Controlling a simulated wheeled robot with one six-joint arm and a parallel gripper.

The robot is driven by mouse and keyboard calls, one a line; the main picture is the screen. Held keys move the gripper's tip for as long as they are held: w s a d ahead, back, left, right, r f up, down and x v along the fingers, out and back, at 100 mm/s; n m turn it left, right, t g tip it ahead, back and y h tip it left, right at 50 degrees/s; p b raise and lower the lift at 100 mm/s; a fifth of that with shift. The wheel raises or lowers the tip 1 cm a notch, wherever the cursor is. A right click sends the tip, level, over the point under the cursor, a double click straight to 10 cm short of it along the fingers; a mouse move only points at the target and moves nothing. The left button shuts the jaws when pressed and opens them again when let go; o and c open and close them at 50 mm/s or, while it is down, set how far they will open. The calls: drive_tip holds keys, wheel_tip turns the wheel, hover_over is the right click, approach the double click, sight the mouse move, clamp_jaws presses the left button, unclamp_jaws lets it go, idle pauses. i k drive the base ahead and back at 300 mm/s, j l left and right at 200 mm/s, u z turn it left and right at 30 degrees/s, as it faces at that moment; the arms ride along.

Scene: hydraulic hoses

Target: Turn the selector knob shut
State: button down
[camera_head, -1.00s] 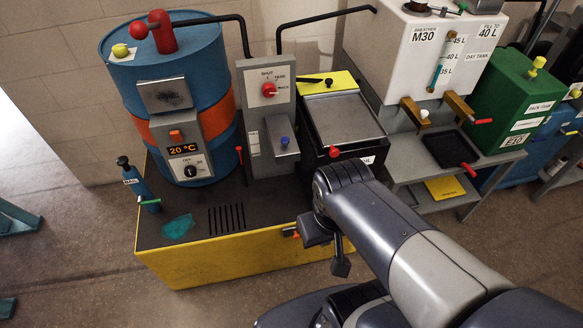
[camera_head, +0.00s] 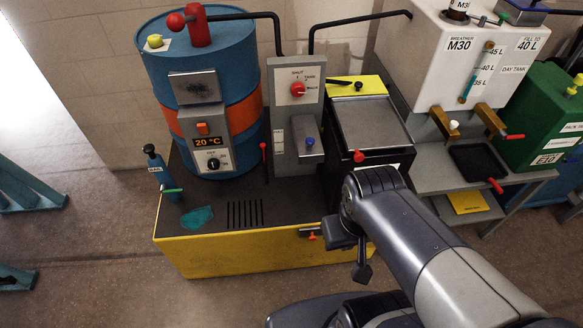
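The red selector knob (camera_head: 297,89) sits on the upright grey panel (camera_head: 281,112) between the drum and the black box. Its labels read SHUT at the top, TANK at upper right and one more at the right. The exact direction of its pointer is too small to tell. My gripper (camera_head: 362,272) hangs low at the end of my dark grey arm, in front of the yellow base and well below and right of the knob. It is apart from the knob. Its fingers are not clear enough to show open or shut.
A blue drum (camera_head: 239,54) with an orange band stands left of the panel. A blue button (camera_head: 310,142) is below the knob. A black box with a grey lid (camera_head: 372,122) and a white day tank (camera_head: 440,55) stand right.

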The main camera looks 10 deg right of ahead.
sight(298, 89)
drive_tip(key=i+j+u, duration=0.25)
drive_tip(key=i+j, duration=0.15)
drive_tip(key=j, duration=0.15)
drive_tip(key=i+j+u, duration=0.25)
drive_tip(key=i+j, duration=0.2)
